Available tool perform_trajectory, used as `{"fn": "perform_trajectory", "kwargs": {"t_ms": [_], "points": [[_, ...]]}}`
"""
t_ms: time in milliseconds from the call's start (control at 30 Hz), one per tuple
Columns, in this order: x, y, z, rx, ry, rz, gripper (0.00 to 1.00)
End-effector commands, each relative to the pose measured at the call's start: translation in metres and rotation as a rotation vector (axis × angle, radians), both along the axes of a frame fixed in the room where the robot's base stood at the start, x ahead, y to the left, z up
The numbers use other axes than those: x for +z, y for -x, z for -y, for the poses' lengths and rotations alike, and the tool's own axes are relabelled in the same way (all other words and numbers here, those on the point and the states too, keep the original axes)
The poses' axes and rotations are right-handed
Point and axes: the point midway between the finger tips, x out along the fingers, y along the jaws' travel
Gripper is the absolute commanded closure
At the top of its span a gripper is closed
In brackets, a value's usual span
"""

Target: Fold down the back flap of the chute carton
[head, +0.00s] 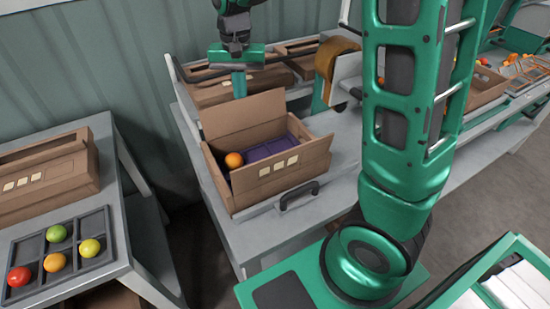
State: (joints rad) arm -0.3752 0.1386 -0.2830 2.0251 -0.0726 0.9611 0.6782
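The chute carton (290,175) is an open brown cardboard box on the grey bench in the middle. Its back flap (243,114) stands up along the far side. An orange tomato (234,160) and a purple insert (270,147) show inside the carton. My gripper (239,95) is above and behind the back flap, pointing down. Its fingers show as one narrow green block under the wide palm, so it looks shut, with nothing seen in it. Its tip is close to the flap's top edge; whether they touch I cannot tell.
A black handle (299,196) is in front of the carton. A tan tape roll (330,60) stands behind right, with other cartons (215,92) behind. At left, a table holds a closed carton (45,180) and a dark tray (85,262) with several tomatoes.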

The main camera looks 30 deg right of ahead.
Motion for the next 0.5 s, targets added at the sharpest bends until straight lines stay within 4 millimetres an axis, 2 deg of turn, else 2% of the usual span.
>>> {"fn": "perform_trajectory", "kwargs": {"t_ms": [33,500], "points": [[-0.013,0.015,-0.002,0.008,0.005,-0.040,1.00],[-0.002,0.043,-0.002,0.008,0.007,-0.029,1.00]]}}
